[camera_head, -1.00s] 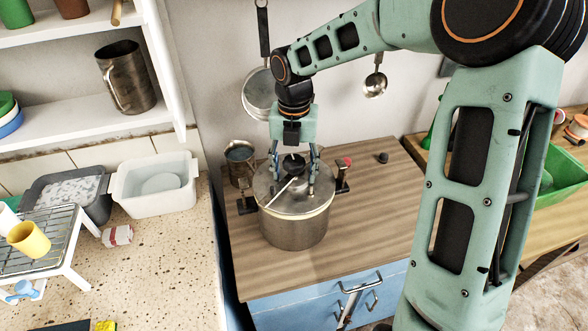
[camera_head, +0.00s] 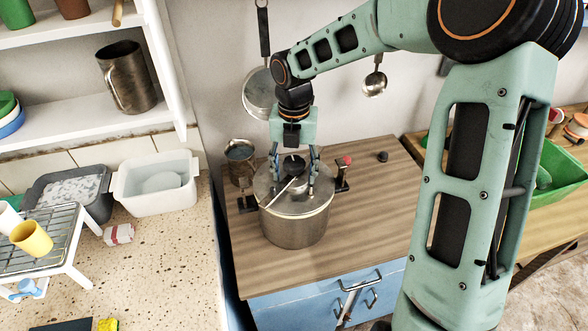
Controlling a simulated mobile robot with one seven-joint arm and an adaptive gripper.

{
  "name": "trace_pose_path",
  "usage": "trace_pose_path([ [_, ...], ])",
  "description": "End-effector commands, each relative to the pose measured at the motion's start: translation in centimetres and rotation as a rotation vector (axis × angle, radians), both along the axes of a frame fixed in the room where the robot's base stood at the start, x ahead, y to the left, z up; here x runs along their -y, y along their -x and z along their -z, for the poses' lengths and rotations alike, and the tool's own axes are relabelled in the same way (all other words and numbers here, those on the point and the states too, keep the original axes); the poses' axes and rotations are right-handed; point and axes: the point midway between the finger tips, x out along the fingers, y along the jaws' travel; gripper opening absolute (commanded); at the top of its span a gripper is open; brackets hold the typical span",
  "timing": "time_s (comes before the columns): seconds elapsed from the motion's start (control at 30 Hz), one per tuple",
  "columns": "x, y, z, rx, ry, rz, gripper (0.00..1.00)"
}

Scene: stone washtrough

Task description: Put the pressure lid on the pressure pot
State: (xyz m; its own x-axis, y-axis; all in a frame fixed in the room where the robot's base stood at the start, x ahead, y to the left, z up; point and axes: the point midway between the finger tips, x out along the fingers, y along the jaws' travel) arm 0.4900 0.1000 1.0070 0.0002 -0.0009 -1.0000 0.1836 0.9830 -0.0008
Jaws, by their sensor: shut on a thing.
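The pressure pot (camera_head: 296,229) is a steel pot with dark side handles, standing on the wooden counter top in the middle of the view. The round metal pressure lid (camera_head: 297,205) lies over the pot's mouth and looks about level; from here I cannot tell whether it is fully seated on the rim. My gripper (camera_head: 294,175) points down from above, its fingers shut around the dark knob (camera_head: 293,165) in the lid's middle. A thin pale bar shows across the top of the lid.
A metal jug (camera_head: 240,162) stands close behind the pot at left, and a small red-topped thing (camera_head: 345,162) stands at right. Pans and a ladle (camera_head: 375,80) hang on the wall behind. The wooden counter (camera_head: 375,205) is clear to the pot's right.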

Motion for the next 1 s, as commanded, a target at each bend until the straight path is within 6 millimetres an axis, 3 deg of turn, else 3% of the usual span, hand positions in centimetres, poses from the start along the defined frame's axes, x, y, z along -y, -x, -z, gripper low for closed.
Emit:
trace_pose_path([
  [0.3,-0.02,-0.06,-0.06,0.002,-0.001,0.0,0.07],
  [0.33,-0.02,-0.06,-0.06,0.002,-0.001,0.0,0.55],
  [0.5,-0.01,-0.05,-0.04,0.002,-0.001,0.0,0.73],
  [0.7,0.01,-0.03,0.0,0.001,0.0,0.0,0.74],
  [0.87,0.02,0.03,0.1,-0.001,0.0,0.0,0.91],
  [1.0,0.02,0.01,0.07,-0.001,0.0,0.0,0.91],
])
